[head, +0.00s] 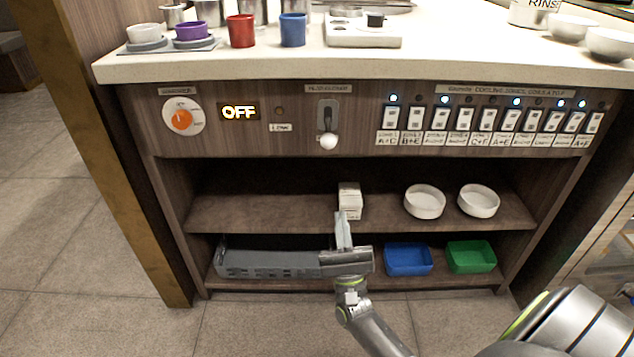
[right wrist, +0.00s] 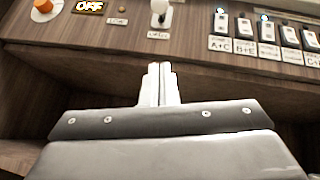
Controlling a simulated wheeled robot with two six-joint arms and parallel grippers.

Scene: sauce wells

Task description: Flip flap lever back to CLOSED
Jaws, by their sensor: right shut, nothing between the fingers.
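The flap lever (head: 328,128) is on the front panel of the counter, in the middle, under a small label. Its white ball knob (head: 328,142) hangs at the lower end, so the lever points down. The lever also shows at the top of the right wrist view (right wrist: 160,10). My right gripper (head: 342,222) is below the lever, in front of the shelves, with its fingers pointing up. Its fingers (right wrist: 159,78) are shut and empty, and apart from the knob. The lever's position labels are too small to read. My left gripper is not in view.
An orange dial (head: 181,119), a lit OFF display (head: 239,112) and a row of switches (head: 490,119) share the panel.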

